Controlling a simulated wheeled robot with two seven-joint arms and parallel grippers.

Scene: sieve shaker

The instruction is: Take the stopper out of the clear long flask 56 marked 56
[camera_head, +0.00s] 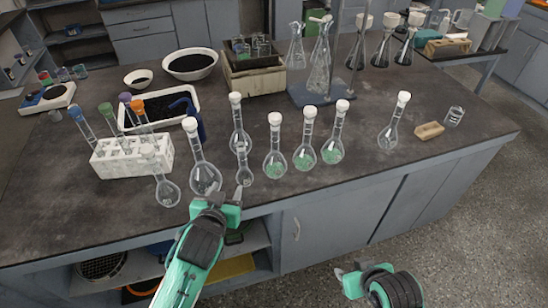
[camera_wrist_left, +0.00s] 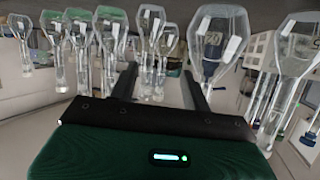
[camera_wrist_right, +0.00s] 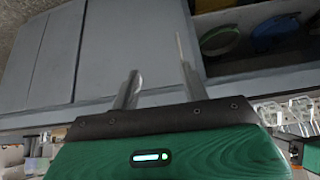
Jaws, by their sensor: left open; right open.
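Several stoppered long-necked flasks stand on the dark bench in the head view; I cannot read the number 56 on any. Clear ones with white stoppers are a front left flask (camera_head: 205,180), one behind it (camera_head: 239,140) and one at the right (camera_head: 388,138). The front left flask's white stopper (camera_head: 190,124) sits in its neck. My left gripper (camera_head: 224,194) is open and empty at the bench's front edge, just before that flask. The left wrist view shows flasks upside down beyond its open fingers (camera_wrist_left: 160,75). My right gripper (camera_head: 343,281) is open and empty, before the cabinets.
Flasks with green contents (camera_head: 304,156) stand in the middle. A white tube rack (camera_head: 130,160) is at left.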

